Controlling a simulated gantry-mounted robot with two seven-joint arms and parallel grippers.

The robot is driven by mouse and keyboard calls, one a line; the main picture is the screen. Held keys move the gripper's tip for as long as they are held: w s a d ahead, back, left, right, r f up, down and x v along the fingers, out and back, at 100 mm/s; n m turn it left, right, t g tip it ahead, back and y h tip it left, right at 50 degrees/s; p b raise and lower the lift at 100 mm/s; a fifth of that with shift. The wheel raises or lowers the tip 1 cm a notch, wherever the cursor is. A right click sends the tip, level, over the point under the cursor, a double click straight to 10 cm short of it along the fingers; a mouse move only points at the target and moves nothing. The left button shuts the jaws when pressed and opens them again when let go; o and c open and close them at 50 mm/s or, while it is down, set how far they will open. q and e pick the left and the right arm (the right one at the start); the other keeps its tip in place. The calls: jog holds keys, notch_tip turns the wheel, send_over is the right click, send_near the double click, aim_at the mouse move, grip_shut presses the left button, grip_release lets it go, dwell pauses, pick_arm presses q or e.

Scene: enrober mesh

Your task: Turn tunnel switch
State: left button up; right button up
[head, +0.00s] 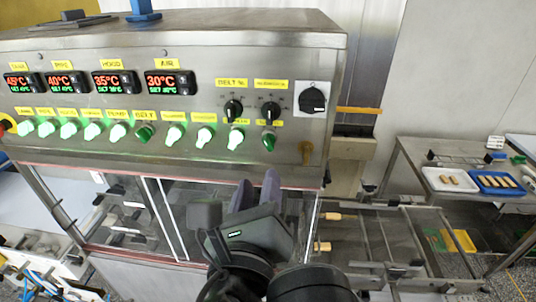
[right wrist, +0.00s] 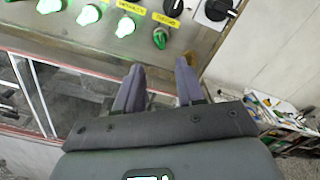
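The metal control panel (head: 200,90) has a row of green switches. Most glow; the rightmost switch (head: 268,140) and the one under the BELT label (head: 145,132) are dark. The small labels are too blurred to tell surely which is the tunnel switch. The dark rightmost switch also shows in the right wrist view (right wrist: 160,38), beyond my fingertips. My right gripper (head: 257,188) is in front of the panel's lower edge, below that switch and apart from it. Its two purple-grey fingers (right wrist: 158,75) are spread with nothing between them. My left gripper is not in view.
Two black knobs (head: 252,109) and a larger rotary switch (head: 312,98) sit above and right of the row. A clear-windowed housing (head: 140,215) lies under the panel. A side table at right bears a white tray (head: 450,188) and a blue tray (head: 496,190).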

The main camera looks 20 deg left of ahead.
aim_at(268, 146)
jog(key=shift+b+x, duration=0.55)
jog(key=shift+x, duration=4.45)
jog(key=shift+d, duration=0.15)
grip_shut()
